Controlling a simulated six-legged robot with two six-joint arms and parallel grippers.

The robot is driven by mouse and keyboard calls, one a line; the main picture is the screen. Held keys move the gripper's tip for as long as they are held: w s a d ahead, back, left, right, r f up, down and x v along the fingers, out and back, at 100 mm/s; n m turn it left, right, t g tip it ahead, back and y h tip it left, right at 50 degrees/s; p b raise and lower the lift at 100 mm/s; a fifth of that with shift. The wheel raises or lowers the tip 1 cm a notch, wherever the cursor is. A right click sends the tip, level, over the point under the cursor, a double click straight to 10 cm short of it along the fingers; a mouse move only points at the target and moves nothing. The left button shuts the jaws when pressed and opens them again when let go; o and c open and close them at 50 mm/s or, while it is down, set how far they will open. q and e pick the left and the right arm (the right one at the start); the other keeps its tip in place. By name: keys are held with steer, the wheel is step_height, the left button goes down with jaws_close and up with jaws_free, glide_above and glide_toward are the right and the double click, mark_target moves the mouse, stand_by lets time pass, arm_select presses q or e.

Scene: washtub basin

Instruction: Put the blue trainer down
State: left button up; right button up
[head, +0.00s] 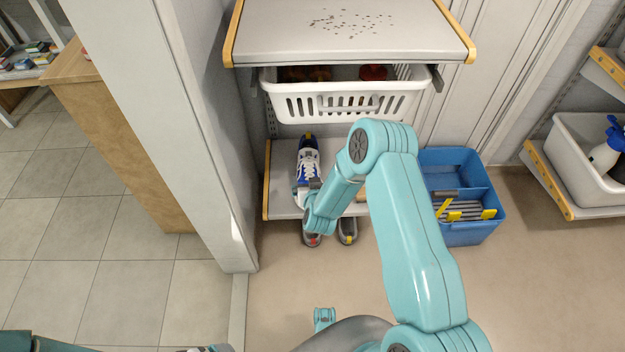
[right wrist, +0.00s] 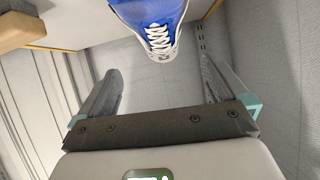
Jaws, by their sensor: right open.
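The blue trainer (head: 308,160), with white laces and sole, rests on the lower shelf (head: 282,178) under the white basket, its toe toward me. In the right wrist view the trainer (right wrist: 152,18) is at the top, around the level of the fingertips and beyond. My right gripper (head: 306,192) is at the trainer's toe end. In the right wrist view the right gripper (right wrist: 160,75) is open, with clear gaps between its two fingers and the trainer. My arm hides part of the shelf.
A white basket (head: 345,103) hangs above the shelf, below a top board (head: 345,35). Grey shoes (head: 347,231) stand under the shelf. A blue crate (head: 468,165) stands to the right. A white post (head: 185,120) bounds the left side.

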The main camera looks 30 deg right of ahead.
steer(key=s+a+f+n+g+y, duration=0.35)
steer(key=s+a+g+y, duration=0.35)
steer(key=s+a, duration=1.05)
steer(key=s+a+r+g+y, duration=0.1)
steer(key=s+a+g+y, duration=0.3)
steer(key=s, duration=0.6)
arm_select(q)
step_height(320, 180, up, 24)
steer(key=p, duration=2.4)
steer(key=shift+r, duration=0.15)
arm_select(e)
step_height(320, 180, up, 24)
steer(key=h, duration=0.1)
steer(key=shift+a+r+n+t, duration=0.15)
steer(key=shift+a+n+t, duration=0.15)
steer(key=shift+a+n, duration=0.15)
arm_select(q)
steer(key=c, duration=0.9)
arm_select(e)
steer(key=c, duration=0.9)
arm_select(q)
steer(key=shift+c, duration=0.9)
arm_select(e)
steer(key=shift+d, duration=0.1)
steer(key=shift+c, duration=0.9)
arm_select(q)
steer(key=shift+w+d, duration=0.1)
steer(key=shift+d, duration=0.1)
arm_select(e)
steer(key=shift+s+d, duration=0.15)
